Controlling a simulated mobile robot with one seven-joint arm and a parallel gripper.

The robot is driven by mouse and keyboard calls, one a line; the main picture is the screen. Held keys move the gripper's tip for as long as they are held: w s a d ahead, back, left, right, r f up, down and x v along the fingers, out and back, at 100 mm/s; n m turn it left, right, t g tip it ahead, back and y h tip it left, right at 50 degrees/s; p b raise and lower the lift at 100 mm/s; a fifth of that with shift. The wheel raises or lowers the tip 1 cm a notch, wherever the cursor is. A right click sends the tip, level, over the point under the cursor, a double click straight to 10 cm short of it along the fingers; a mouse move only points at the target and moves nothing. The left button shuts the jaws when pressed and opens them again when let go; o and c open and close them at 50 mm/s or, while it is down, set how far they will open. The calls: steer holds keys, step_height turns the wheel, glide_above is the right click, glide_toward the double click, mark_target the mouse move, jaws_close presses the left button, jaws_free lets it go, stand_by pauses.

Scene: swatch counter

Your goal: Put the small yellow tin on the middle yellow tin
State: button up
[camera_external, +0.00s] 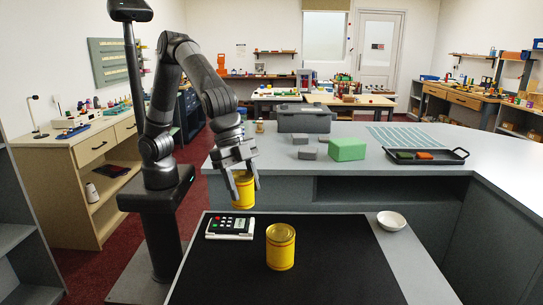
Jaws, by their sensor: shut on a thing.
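A small yellow tin (243,193) is between the fingers of my gripper (243,181), which is shut on it. The gripper points down and its fingers cover part of the tin's sides. The held tin looks upright and appears raised, behind and to the left of the other tin. A larger yellow tin (281,248) stands upright on the black mat (315,270), and its top is bare. I take it for the middle tin. The two tins are apart. No third yellow tin can be made out.
A calculator-like device (230,227) lies on the mat's far left, near the held tin. A white bowl (391,221) is to the right. A green block (347,149), grey blocks and a dark tray (425,156) sit on the counter behind. The mat's right side is clear.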

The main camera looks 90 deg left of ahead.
steer(key=shift+s+d, duration=0.3)
steer(key=shift+d, duration=0.25)
steer(key=shift+w+f, duration=0.25)
steer(key=shift+w+a+f, duration=0.7)
steer(key=shift+w+f, duration=0.95)
steer(key=shift+f, duration=0.1)
steer(key=shift+w+a+f, duration=0.75)
steer(key=shift+w+f, duration=0.9)
steer(key=shift+f, duration=0.1)
steer(key=shift+w+a+f, duration=0.7)
steer(key=shift+w+f, duration=0.95)
steer(key=shift+f, duration=0.1)
steer(key=shift+f, duration=0.15)
steer(key=o, duration=1.2)
steer(key=shift+c, duration=0.2)
